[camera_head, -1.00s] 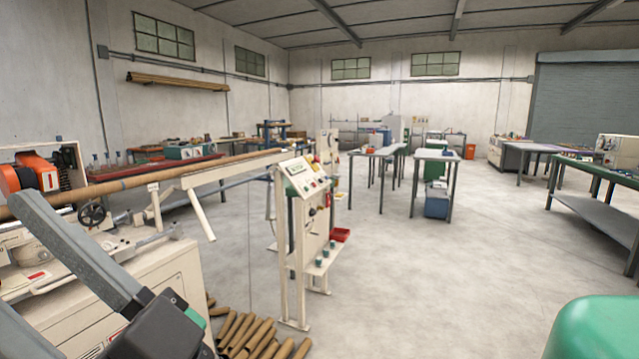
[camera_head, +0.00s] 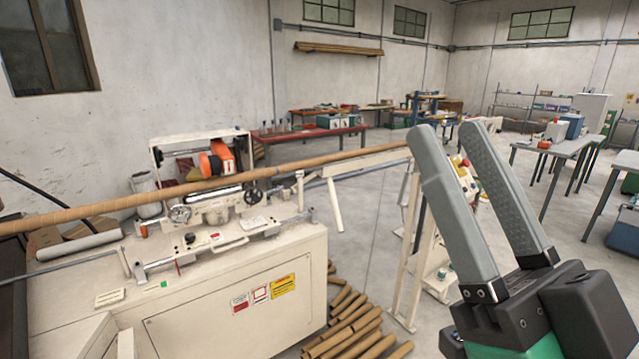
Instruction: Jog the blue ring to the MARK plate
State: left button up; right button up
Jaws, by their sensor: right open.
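My right gripper (camera_head: 448,135) fills the right foreground, its two long grey fingers pointing up and apart. It is open with nothing between the fingers. Behind it the cream spiral winder (camera_head: 225,305) stands at left and centre, with a long brown tube (camera_head: 110,208) running across above its bed. I cannot make out a blue ring. No plate can be read as MARK; a small pale plate (camera_head: 109,298) and a green patch (camera_head: 163,285) lie on the winder top. My left gripper is not in view.
A cream control stand (camera_head: 407,262) is partly hidden behind my right gripper. Several cut brown tubes (camera_head: 352,325) lie on the floor beside the winder. A red bench (camera_head: 290,137) stands behind the winder. Grey floor (camera_head: 345,222) is open between the winder and the stand.

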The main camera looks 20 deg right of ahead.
jog(key=shift+f, duration=0.1)
dwell(0.3)
grip_shut()
dwell(1.5)
